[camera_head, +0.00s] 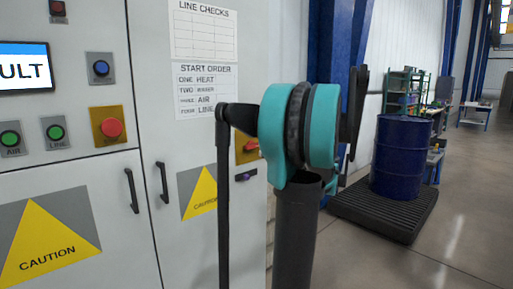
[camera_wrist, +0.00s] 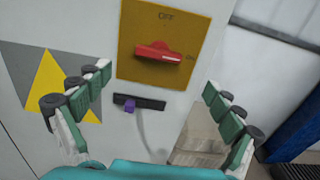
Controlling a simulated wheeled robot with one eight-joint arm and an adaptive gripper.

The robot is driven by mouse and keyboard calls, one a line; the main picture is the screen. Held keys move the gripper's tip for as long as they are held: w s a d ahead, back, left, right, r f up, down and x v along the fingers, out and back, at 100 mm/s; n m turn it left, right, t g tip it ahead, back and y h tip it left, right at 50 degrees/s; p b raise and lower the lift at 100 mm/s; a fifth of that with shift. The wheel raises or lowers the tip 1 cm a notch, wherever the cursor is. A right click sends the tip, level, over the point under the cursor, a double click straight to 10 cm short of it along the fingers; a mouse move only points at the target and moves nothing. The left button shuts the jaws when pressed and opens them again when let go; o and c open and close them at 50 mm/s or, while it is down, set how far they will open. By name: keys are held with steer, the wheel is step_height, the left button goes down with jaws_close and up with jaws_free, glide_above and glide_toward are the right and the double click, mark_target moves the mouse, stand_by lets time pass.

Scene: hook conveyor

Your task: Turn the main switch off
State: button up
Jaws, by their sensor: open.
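The main switch is a red handle (camera_wrist: 157,52) on a yellow plate (camera_wrist: 135,70) fixed to the grey cabinet. The plate has OFF at its top and ON at its right. The handle lies roughly level, its end towards ON. My gripper (camera_wrist: 158,80) is open and empty, its green-padded fingers spread to either side below the plate, apart from the handle. In the head view the plate (camera_head: 240,157) and handle (camera_head: 251,146) show only partly behind my arm, and my gripper's fingers are hidden.
A dark bar with a purple piece (camera_wrist: 130,105) sits just below the switch plate. A yellow caution sign (camera_wrist: 50,85) is to its left. Other buttons, a red one (camera_head: 111,128) among them, and door handles (camera_head: 131,191) are further left. A blue barrel (camera_head: 400,158) stands on a pallet at right.

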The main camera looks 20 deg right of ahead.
steer(key=x, duration=1)
steer(key=shift+c, duration=0.6)
steer(key=c, duration=1)
steer(key=shift+c, duration=0.2)
steer(key=shift+a+f+n, duration=0.1)
steer(key=shift+f+n, duration=0.05)
steer(key=shift+n, duration=4.35)
steer(key=shift+a+f+n, duration=0.15)
steer(key=shift+n, duration=4.35)
